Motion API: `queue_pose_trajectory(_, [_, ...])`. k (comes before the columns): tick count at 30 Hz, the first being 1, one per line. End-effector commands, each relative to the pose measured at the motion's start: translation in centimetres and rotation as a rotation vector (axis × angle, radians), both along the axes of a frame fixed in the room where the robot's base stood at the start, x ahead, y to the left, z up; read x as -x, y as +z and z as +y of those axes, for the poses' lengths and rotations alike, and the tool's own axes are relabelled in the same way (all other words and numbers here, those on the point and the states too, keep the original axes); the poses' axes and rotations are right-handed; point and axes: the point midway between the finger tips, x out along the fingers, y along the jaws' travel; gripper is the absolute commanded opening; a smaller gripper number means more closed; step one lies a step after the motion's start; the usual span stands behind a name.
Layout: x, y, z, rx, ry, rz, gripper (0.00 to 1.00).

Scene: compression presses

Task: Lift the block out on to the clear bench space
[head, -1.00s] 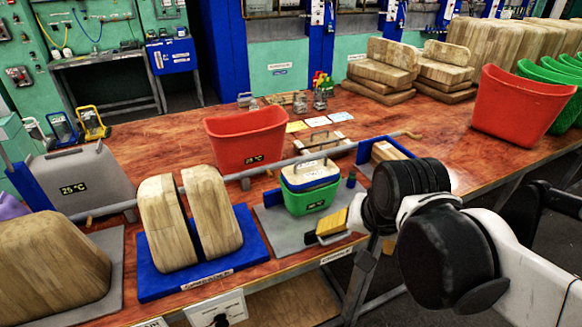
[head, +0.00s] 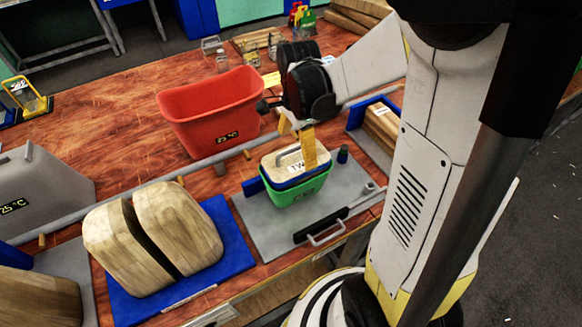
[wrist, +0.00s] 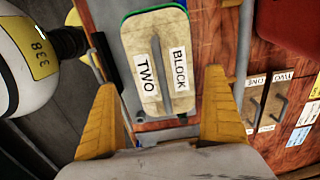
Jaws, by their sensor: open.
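The wooden block (head: 283,158), with a bar handle on top, sits in a green tub (head: 297,196) marked with a temperature. In the wrist view the block (wrist: 143,70) carries labels reading "TWO" and "BLOCK". My gripper (head: 297,140) points down over the block, its yellow fingers hiding part of the handle. In the wrist view my gripper (wrist: 160,80) is open, one finger to each side of the block's near end. Whether the fingers touch the block I cannot tell. Bare red-brown bench (head: 110,115) lies to the left of the red tub.
A red tub (head: 208,110) stands just behind and left of the green tub. Rounded wooden blocks (head: 178,225) stand on a blue base at front left. A metal rail (head: 215,158) runs behind the green tub. Labelled wooden pieces (wrist: 264,103) lie right in the wrist view.

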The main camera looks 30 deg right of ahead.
Motion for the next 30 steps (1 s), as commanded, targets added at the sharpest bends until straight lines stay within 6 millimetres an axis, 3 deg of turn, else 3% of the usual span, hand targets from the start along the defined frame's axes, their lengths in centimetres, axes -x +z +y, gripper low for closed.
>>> queue_pose_trajectory(5, [-0.1,-1.2,0.0,0.000,0.001,-0.001,1.00])
queue_pose_trajectory(13, [-0.2,-5.3,-0.1,0.000,0.002,-0.001,1.00])
queue_pose_trajectory(20, [-0.2,-5.6,-0.1,0.000,0.002,-0.001,1.00])
queue_pose_trajectory(21, [-0.2,-5.6,-0.1,0.000,0.002,-0.001,0.97])
queue_pose_trajectory(26, [-0.2,-5.6,-0.1,0.000,0.002,-0.001,0.48])
queue_pose_trajectory(30, [-0.2,-5.6,-0.1,0.000,0.002,-0.001,0.47])
